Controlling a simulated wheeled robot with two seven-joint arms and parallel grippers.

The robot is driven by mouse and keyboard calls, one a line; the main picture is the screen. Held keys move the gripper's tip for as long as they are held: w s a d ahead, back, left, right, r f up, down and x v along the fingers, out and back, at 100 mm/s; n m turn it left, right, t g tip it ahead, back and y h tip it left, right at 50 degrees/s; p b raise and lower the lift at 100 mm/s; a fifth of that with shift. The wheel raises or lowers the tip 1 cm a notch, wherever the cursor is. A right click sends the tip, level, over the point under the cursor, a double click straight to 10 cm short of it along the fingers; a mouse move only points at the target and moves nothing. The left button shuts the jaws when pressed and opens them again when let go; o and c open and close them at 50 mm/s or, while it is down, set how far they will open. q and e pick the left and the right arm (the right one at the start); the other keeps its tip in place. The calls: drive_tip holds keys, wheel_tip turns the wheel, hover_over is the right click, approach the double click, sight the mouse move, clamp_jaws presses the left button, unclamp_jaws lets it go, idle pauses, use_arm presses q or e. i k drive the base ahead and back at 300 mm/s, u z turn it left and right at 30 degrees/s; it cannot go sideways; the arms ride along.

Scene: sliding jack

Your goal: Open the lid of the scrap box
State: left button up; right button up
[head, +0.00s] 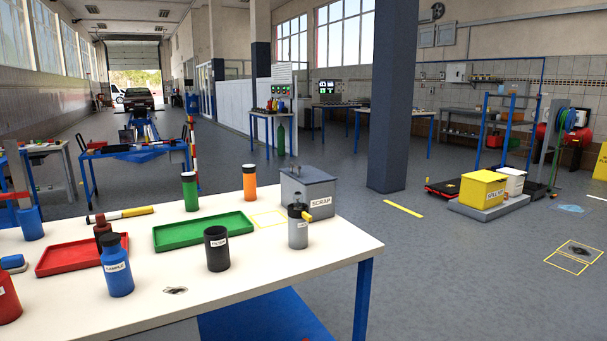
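The scrap box (320,207) is a grey box labelled SCRAP. It stands at the back right corner of the white-topped workbench (290,258). Its lid (306,175) is a flat grey top with a small knob-like part, and it looks closed. A grey canister (298,234) with a dark cap and a yellow part stands just in front of the box and hides part of its front left. Neither of my grippers is in view.
A green tray (203,231), a red tray (80,254), a blue bottle (117,276), a black cup (216,252), and green (190,195) and orange (249,186) cylinders stand on the bench. The bench's front right is clear. A blue-grey pillar (393,110) rises behind.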

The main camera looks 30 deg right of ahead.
sight(307, 175)
drive_tip(key=z, duration=2.05)
drive_tip(key=i, duration=4.2)
drive_tip(key=u, duration=3.8)
